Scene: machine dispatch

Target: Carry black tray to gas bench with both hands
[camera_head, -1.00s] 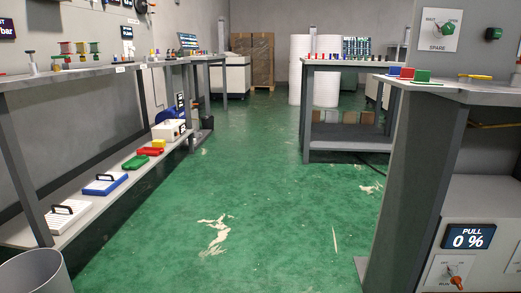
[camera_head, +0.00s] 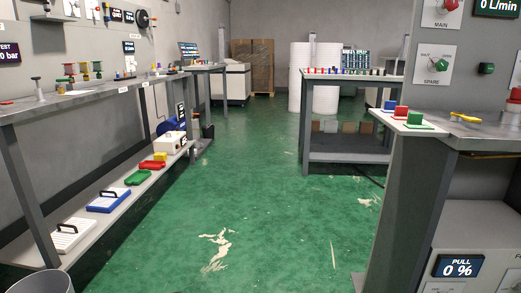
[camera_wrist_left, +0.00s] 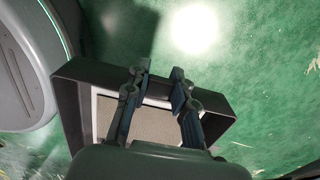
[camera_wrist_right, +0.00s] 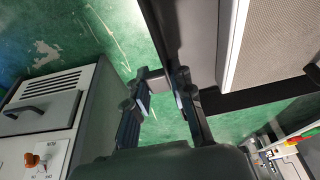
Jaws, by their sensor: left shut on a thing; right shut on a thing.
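The black tray shows in the left wrist view (camera_wrist_left: 215,95) and, partly, in the right wrist view (camera_wrist_right: 165,35). It has dark walls and a pale-rimmed, grey speckled inner surface. My left gripper (camera_wrist_left: 160,78) is shut on one wall, with a finger on each side. My right gripper (camera_wrist_right: 167,80) is shut on another part of the tray's wall. Green floor shows below the tray in both wrist views. The tray and both grippers are outside the head view. The bench at the right (camera_head: 480,132) has MAIN and SPARE knobs and an L/min display; I see no bench name.
A long bench (camera_head: 100,92) with a lower shelf of coloured cases runs along the left. A grey bin (camera_head: 42,284) stands at the lower left. A far bench (camera_head: 345,77) stands beyond the right bench. Green floor (camera_head: 240,180) is clear between them.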

